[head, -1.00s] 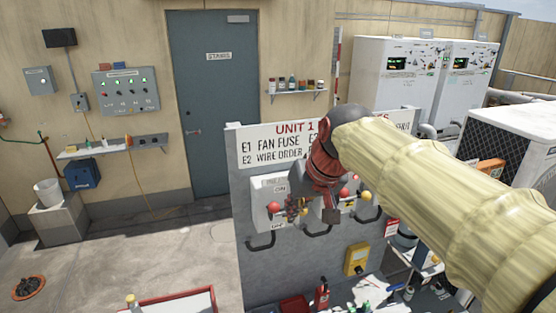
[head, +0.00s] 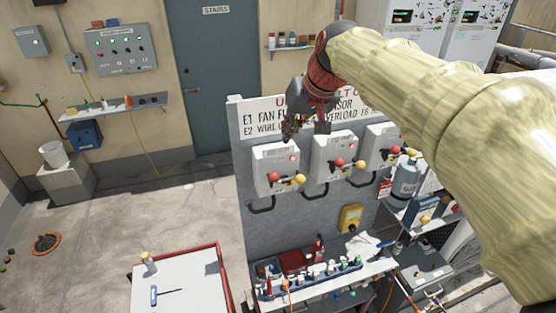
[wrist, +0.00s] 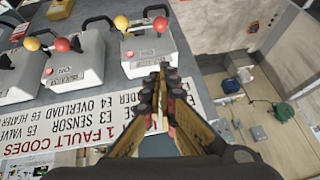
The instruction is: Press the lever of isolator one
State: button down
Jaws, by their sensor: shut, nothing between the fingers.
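Three pale grey isolator boxes sit in a row on a grey panel. The leftmost isolator (head: 275,168) has a red knob (head: 281,180) and a yellow knob (head: 300,179) at its lower front and a dark handle below. Its number is too small to read. My gripper (head: 288,132) is shut and empty, above this leftmost box and in front of the fault-code sign. In the wrist view the fingertips (wrist: 163,70) point at the nearest isolator (wrist: 148,50), whose red knob (wrist: 160,24) and yellow knob (wrist: 121,22) lie beyond the tips. I see no contact with the knobs.
The middle isolator (head: 334,155) and right isolator (head: 383,145) are alongside. The fault-code sign (head: 262,110) tops the panel. A bench with bottles and tools (head: 325,280) stands below, and a red-edged trolley (head: 185,280) stands at front left.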

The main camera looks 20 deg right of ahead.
jog(key=p, duration=0.2)
send_over(271, 176)
jog(key=w+d, duration=0.2)
jog(key=d, duration=0.1)
notch_tip(271, 176, down, 8)
jog(key=f, duration=0.1)
jog(key=s+f, duration=0.1)
jog(key=f, duration=0.1)
jog(key=shift+s+a+f, duration=0.1)
jog(key=shift+s+a, duration=0.05)
jog(key=shift+a, duration=0.15)
jog(key=shift+f, duration=0.2)
jog(key=shift+a+f, duration=0.1)
